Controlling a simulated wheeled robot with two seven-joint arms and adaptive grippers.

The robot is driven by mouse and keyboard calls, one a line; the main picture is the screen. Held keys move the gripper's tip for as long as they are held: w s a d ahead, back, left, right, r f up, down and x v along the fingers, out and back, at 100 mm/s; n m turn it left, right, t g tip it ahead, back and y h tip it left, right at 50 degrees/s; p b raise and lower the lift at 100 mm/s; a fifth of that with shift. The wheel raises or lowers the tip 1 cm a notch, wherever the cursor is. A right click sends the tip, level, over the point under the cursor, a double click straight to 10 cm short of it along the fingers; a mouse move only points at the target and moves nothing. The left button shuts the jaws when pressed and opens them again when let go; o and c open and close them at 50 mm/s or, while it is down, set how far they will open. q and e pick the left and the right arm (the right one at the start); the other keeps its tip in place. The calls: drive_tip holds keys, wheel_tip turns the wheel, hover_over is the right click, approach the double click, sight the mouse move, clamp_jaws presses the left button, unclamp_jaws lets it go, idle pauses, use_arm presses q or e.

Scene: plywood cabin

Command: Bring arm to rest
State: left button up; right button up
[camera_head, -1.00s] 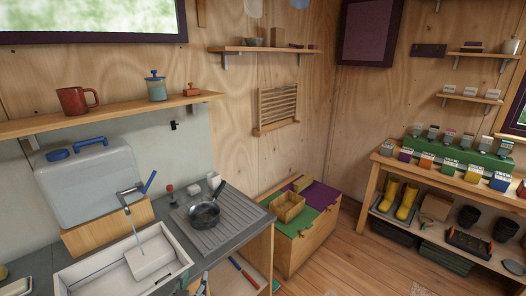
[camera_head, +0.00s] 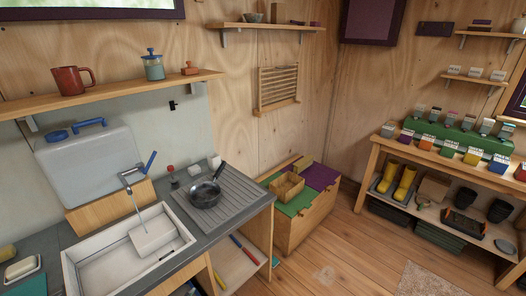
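Neither of my grippers can be made out clearly in the head view. A small dark shape (camera_head: 186,289) shows at the bottom edge in front of the sink counter; I cannot tell what it is. No object is seen held.
The grey counter (camera_head: 50,243) holds a white sink (camera_head: 98,270) and a dark pan (camera_head: 204,193) on the drainer. A shelf (camera_head: 120,91) hangs above. A wooden chest (camera_head: 305,227) and a bench (camera_head: 395,152) stand farther right. The floor (camera_head: 340,262) between is largely open.

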use_arm(q)
drive_tip(key=s+a+f+n+g+y, duration=0.1)
drive_tip(key=s+a+f+g, duration=0.35)
drive_tip(key=s+f, duration=0.9)
drive_tip(key=s+a+f+n+g+y, duration=0.1)
drive_tip(key=s+a+f+g, duration=0.1)
drive_tip(key=s+a+f, duration=1.05)
drive_tip(key=s+d+f+n+g, duration=0.1)
drive_tip(key=s+d+f+g, duration=0.1)
drive_tip(key=s+d+f, duration=0.35)
drive_tip(key=s+d+f+n+g, duration=0.1)
drive_tip(key=s+d+f+g, duration=0.15)
drive_tip(key=s+f, duration=0.55)
drive_tip(key=w+d+r+t, duration=0.1)
drive_tip(key=d+r, duration=0.1)
drive_tip(key=d, duration=0.4)
drive_tip(key=shift+d+n+h, duration=0.3)
drive_tip(key=shift+d, duration=0.1)
drive_tip(key=shift+w+r, duration=0.1)
drive_tip(key=shift+w, duration=0.05)
